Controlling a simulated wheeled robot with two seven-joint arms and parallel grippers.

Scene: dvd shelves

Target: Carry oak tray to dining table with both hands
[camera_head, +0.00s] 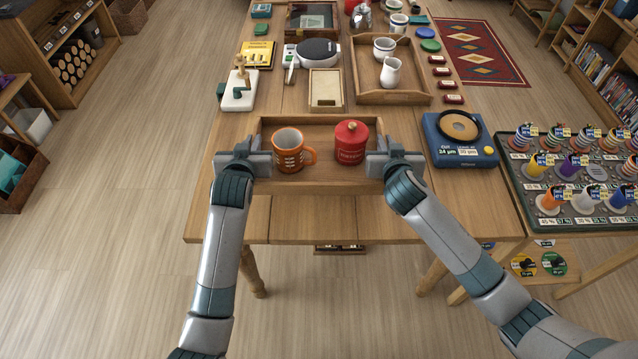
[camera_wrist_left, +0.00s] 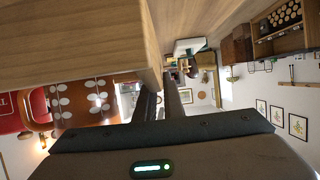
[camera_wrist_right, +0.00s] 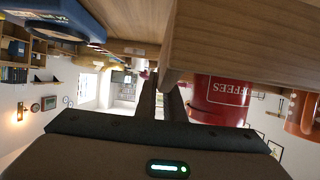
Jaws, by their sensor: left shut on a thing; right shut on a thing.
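The oak tray (camera_head: 318,180) is at the near end of a long wooden table (camera_head: 330,220) in the head view. An orange mug (camera_head: 288,152) stands in its left part and a red lidded canister (camera_head: 351,145) in its right part. My left gripper (camera_head: 245,155) is shut on the tray's left side. My right gripper (camera_head: 392,156) is shut on its right side. The tray's wood fills the upper left of the left wrist view (camera_wrist_left: 70,40). In the right wrist view the tray wall (camera_wrist_right: 240,40) shows beside the red canister (camera_wrist_right: 222,95). I cannot tell whether the tray touches the table.
A blue device (camera_head: 458,140) stands close right of the tray. Behind it are a small shallow box (camera_head: 326,90), a second wooden tray (camera_head: 396,97) with white jugs, and a white board (camera_head: 239,92). A rack of colored cones (camera_head: 575,180) stands at right.

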